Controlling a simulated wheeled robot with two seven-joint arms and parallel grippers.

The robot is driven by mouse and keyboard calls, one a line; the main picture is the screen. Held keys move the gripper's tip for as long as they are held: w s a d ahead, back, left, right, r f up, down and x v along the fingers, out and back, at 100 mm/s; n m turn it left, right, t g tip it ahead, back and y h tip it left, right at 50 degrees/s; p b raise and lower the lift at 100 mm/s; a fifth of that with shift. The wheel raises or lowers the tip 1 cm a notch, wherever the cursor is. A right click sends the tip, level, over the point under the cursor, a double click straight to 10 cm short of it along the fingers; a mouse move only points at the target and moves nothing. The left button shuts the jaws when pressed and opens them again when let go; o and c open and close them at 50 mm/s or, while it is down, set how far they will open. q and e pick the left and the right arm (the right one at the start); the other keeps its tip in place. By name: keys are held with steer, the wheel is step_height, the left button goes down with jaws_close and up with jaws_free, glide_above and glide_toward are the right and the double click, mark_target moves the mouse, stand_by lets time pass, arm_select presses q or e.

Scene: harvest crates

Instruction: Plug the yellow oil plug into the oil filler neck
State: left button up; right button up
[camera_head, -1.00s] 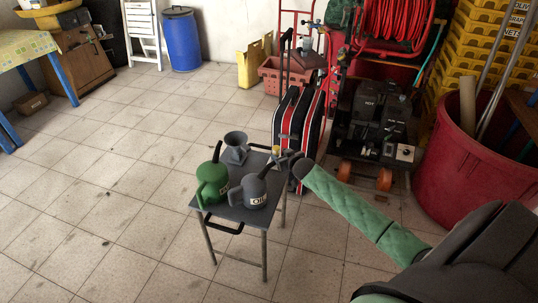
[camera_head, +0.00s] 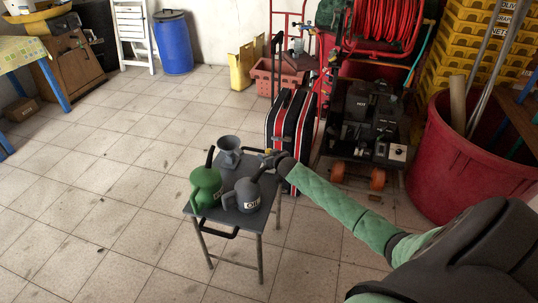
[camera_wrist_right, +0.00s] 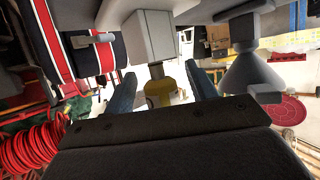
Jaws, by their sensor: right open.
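The yellow oil plug (camera_wrist_right: 160,92) shows in the right wrist view, between the two fingers of my right gripper (camera_wrist_right: 163,88). It is at the end of a light grey block (camera_wrist_right: 152,35), with a dark collar between them. The fingers are apart, with a visible gap on the plug's right side. In the head view my right gripper (camera_head: 269,159) is at the back right edge of the small grey table (camera_head: 228,214); the plug is hidden there. I cannot make out the oil filler neck. My left gripper is not in view.
A grey funnel (camera_head: 229,150), a green can (camera_head: 205,188) and a grey oil can (camera_head: 246,197) stand close by on the table. A striped suitcase (camera_head: 292,130) stands just behind it. A black wheeled machine (camera_head: 372,112) and a red tub (camera_head: 465,170) are at right.

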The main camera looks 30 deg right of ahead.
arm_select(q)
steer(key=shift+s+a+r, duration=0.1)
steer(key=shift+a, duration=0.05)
arm_select(e)
steer(key=shift+w+f, duration=0.25)
steer(key=shift+w, duration=0.3)
steer(key=c, duration=1.1)
